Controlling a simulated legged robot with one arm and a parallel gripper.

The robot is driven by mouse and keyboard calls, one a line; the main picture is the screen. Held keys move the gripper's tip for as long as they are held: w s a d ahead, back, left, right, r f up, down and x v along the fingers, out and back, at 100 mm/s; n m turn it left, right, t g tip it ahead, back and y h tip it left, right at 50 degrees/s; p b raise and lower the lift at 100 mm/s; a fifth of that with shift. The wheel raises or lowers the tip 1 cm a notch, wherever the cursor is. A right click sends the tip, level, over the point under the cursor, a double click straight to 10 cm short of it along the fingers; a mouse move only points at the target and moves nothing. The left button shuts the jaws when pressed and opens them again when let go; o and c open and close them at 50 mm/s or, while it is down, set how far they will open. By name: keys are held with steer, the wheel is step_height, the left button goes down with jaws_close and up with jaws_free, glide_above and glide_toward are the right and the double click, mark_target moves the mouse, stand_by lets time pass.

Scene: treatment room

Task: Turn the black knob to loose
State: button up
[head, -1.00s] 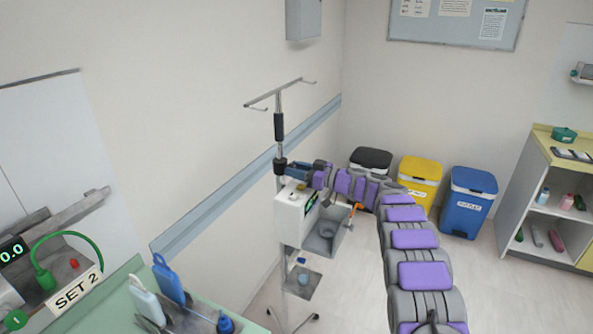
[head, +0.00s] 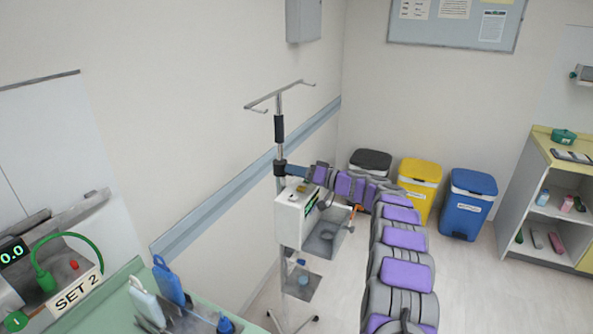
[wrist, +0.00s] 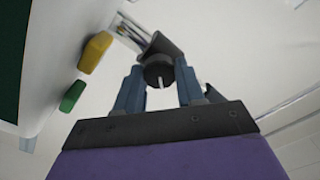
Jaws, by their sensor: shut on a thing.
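The black knob (wrist: 158,74) is round with a white mark on its face, and shows in the wrist view between the two blue-grey fingers of my gripper (wrist: 159,84). The fingers lie on either side of it and are shut on it. The white mark points down toward the gripper's palm in that view. In the head view my gripper (head: 285,171) is at the black collar (head: 280,164) on the upright pole (head: 279,130). The knob itself cannot be made out there, hidden by the gripper.
Bins, including a yellow one (head: 419,185), stand behind my arm. A wall rail (head: 230,198) runs behind the pole.

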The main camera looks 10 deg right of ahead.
steer(key=m+p, duration=0.1)
steer(key=m, duration=0.1)
steer(key=m+p, duration=0.1)
steer(key=m, duration=0.1)
steer(key=shift+w+d+r+m+p, duration=0.1)
steer(key=shift+d+m+p, duration=0.05)
steer(key=shift+m+p, duration=0.25)
steer(key=m+p, duration=0.2)
steer(key=m, duration=0.1)
steer(key=shift+m, duration=0.3)
steer(key=m+p, duration=0.3)
steer(key=m, duration=0.2)
steer(key=shift+f, duration=0.2)
steer(key=shift+f+m+p, duration=0.1)
steer(key=shift+m+p, duration=0.65)
steer(key=shift+m, duration=0.55)
steer(key=shift+f, duration=0.1)
